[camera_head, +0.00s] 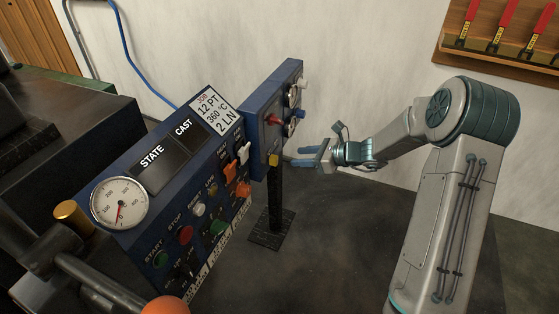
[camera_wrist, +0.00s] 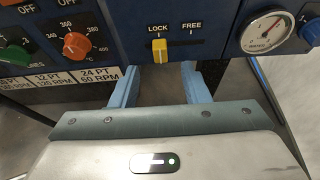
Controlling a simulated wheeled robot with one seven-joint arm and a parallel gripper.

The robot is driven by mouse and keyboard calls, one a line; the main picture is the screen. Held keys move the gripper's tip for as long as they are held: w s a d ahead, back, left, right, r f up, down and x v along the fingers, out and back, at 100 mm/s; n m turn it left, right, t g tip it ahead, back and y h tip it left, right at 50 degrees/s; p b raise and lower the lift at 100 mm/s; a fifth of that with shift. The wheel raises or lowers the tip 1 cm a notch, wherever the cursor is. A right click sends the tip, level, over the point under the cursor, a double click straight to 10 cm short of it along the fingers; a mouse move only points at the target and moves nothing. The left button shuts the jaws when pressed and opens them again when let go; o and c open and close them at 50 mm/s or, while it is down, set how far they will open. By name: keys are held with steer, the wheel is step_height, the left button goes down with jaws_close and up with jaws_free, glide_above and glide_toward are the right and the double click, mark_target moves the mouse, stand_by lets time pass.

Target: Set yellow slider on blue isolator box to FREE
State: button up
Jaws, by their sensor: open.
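The blue isolator box (camera_head: 258,112) stands on a dark post beside the large console. Its yellow slider (camera_head: 273,160) is low on the front. In the wrist view the yellow slider (camera_wrist: 159,48) sits under the LOCK label, at the left end of a dark slot. The FREE label (camera_wrist: 192,25) is to its right. My gripper (camera_head: 306,156) is open and empty, with light-blue fingers. It is to the right of the slider in the head view, apart from it. In the wrist view my gripper (camera_wrist: 160,88) has one finger on each side, below the slider.
A gauge (camera_wrist: 264,33) is right of the slot. Orange and green knobs (camera_wrist: 76,44) are on the panel to the left. The console (camera_head: 165,165) with buttons and levers is left of the box. The floor (camera_head: 320,240) right of the post looks clear.

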mark_target(277, 158)
steer(key=b+x, duration=0.2)
steer(key=x, duration=0.6)
steer(key=shift+a+f, duration=0.1)
